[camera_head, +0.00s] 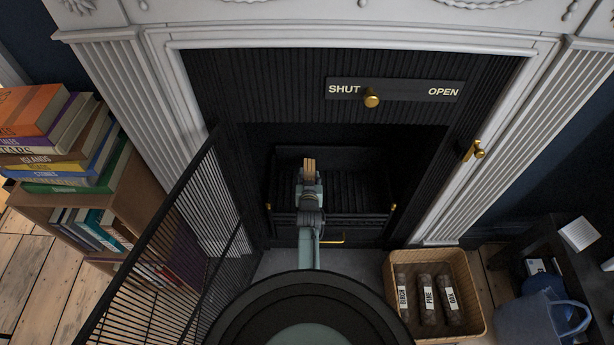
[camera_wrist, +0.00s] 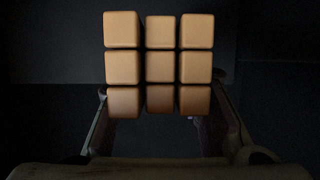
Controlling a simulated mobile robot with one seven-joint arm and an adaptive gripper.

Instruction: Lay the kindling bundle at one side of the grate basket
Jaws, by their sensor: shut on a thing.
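The kindling bundle (camera_head: 309,166) shows in the head view as a few pale wooden sticks at the tip of my gripper (camera_head: 309,182). In the wrist view the bundle (camera_wrist: 159,65) fills the upper middle as stacked square stick ends. My gripper (camera_wrist: 160,130) is shut on it, with a finger at each side of its lower part. The black grate basket (camera_head: 350,187) is inside the fireplace opening. My arm reaches into the opening, and the bundle is above the left part of the basket. I cannot tell whether it touches the basket. My arm hides part of the basket's front.
A wicker basket (camera_head: 395,262) with logs labelled birch, pine and oak stands at the front right. A mesh fire screen (camera_head: 165,240) stands open on the left beside a bookcase (camera_head: 150,209). A brass knob (camera_head: 371,97) is at "SHUT". A blue watering can (camera_head: 535,318) is at lower right.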

